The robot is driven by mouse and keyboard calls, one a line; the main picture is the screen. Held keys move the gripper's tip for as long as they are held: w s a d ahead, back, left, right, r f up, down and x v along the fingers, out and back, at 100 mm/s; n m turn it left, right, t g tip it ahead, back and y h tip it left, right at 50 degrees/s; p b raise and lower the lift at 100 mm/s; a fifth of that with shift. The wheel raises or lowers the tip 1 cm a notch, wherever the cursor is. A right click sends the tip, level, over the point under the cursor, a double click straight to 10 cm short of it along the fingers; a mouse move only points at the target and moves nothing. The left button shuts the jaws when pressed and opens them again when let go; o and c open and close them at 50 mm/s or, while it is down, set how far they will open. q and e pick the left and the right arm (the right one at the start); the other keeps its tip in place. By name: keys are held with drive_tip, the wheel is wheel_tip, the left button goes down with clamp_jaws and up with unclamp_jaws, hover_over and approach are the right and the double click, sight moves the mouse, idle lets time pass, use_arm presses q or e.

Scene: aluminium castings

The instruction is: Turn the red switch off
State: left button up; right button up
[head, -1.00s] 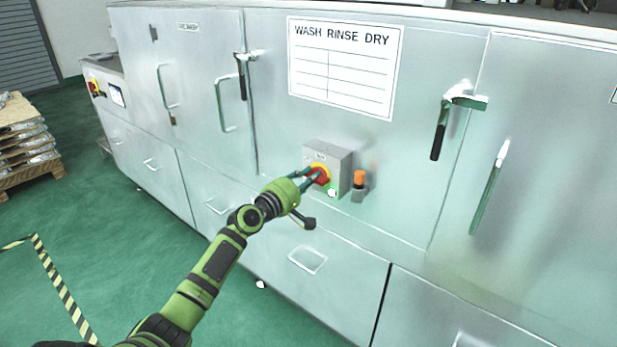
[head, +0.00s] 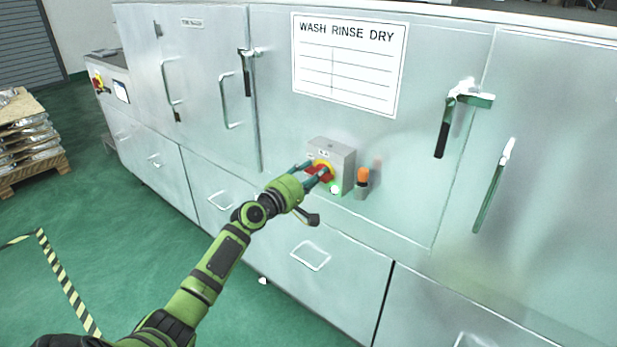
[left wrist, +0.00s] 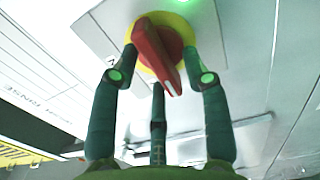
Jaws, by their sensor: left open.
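The red switch (head: 318,171) is a red handle on a yellow disc, on the front of a small grey box (head: 343,160). In the left wrist view the red handle (left wrist: 153,55) sits tilted on its yellow disc (left wrist: 180,27), between two fingertips. My left gripper (head: 314,169) is open around the switch, with a finger on each side of the handle. In the left wrist view my left gripper (left wrist: 160,60) has its third finger below the handle. I cannot tell whether any finger touches it. My right gripper is out of view.
A green light (head: 334,189) glows under the switch, and an orange lamp (head: 363,176) stands to its right. The steel cabinet front (head: 400,180) has protruding dark lever handles (head: 442,138). A pallet stack (head: 25,140) stands left; green floor (head: 120,240) lies clear before it.

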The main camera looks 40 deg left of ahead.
use_arm(q)
drive_tip(key=s+a, duration=0.1)
drive_tip(key=s, duration=1.1)
